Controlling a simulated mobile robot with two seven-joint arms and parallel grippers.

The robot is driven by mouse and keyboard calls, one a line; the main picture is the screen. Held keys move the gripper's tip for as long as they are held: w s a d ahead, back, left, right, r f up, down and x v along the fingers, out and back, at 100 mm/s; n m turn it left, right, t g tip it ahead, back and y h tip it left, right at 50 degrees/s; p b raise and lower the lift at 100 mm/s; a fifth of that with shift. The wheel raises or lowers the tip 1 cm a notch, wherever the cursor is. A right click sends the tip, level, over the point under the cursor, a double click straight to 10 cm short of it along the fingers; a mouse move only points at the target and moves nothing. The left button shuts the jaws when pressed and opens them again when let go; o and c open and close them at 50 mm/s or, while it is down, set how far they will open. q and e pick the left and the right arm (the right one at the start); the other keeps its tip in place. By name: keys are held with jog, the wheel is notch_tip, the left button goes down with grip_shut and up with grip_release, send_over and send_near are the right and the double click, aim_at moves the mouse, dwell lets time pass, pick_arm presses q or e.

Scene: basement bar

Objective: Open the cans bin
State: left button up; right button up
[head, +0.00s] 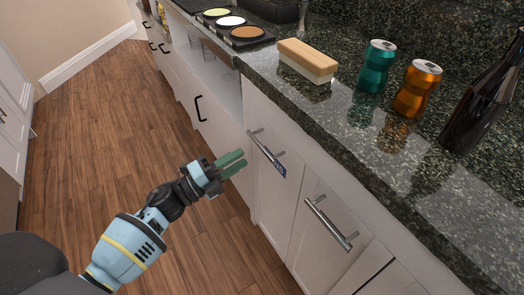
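The label is too small to read, so I cannot confirm that this is the cans bin. The front looks closed. My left gripper (243,157), with green fingers, is just left of this handle, in front of the cabinets. Its fingers look a little apart with nothing between them, and it does not appear to grip the handle. My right gripper is not in view.
A second white front with a silver handle (331,223) is to the right. On the dark granite counter (345,135) stand a sponge-like block (307,61), a teal can (376,66), an orange can (417,88) and a dark bottle (486,97). The wooden floor (110,130) is clear.

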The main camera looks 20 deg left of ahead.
aim_at(261, 145)
pick_arm(q)
jog(key=shift+x, duration=3.9)
jog(key=shift+c, duration=0.4)
grip_shut()
